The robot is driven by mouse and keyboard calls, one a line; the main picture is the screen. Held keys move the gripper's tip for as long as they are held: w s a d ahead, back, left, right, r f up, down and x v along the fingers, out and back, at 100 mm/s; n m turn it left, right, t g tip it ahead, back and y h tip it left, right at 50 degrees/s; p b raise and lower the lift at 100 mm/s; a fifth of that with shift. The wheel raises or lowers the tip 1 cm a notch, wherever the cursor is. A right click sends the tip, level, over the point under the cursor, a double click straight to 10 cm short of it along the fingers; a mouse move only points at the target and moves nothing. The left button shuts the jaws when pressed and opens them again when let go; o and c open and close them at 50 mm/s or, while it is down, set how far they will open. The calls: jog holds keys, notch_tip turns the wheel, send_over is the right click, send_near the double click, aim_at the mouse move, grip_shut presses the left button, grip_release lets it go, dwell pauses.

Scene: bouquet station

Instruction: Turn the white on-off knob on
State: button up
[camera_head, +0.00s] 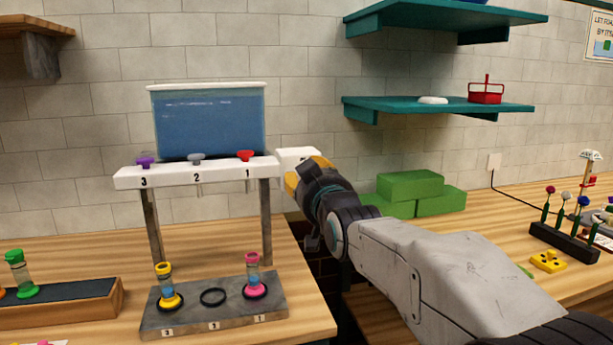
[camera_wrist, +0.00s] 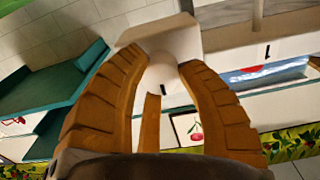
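The white on-off knob (camera_wrist: 164,78) shows in the wrist view between the orange fingers of my gripper (camera_wrist: 163,60). It has a short dark mark and stands out from a white box (camera_wrist: 204,31). The fingers lie on either side of the knob, with no clear gap, but I cannot tell if they press on it. In the head view my gripper (camera_head: 306,176) is up against the white box (camera_head: 296,154) at the right end of the dispenser rack. There the gripper hides the knob.
The rack (camera_head: 205,174) carries a blue tank (camera_head: 210,125) and purple, grey and red taps. Below, a grey stand (camera_head: 215,312) holds yellow and pink vials. Green blocks (camera_head: 410,185) lie right of my gripper. Teal shelves (camera_head: 440,105) hang above.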

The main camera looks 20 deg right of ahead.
jog(key=shift+s+r, duration=0.1)
jog(key=shift+r, duration=0.15)
jog(key=c, duration=0.5)
jog(key=m+b, duration=0.1)
jog(key=b, duration=0.1)
jog(key=m+b, duration=0.2)
jog(key=b, duration=0.1)
jog(key=shift+f+m, duration=0.25)
jog(key=shift+m, duration=0.05)
grip_shut()
jog(key=m+b, duration=0.7)
jog(key=m, duration=0.7)
jog(key=shift+d+r, duration=0.1)
jog(key=shift+r, duration=0.05)
jog(key=shift+m, duration=0.3)
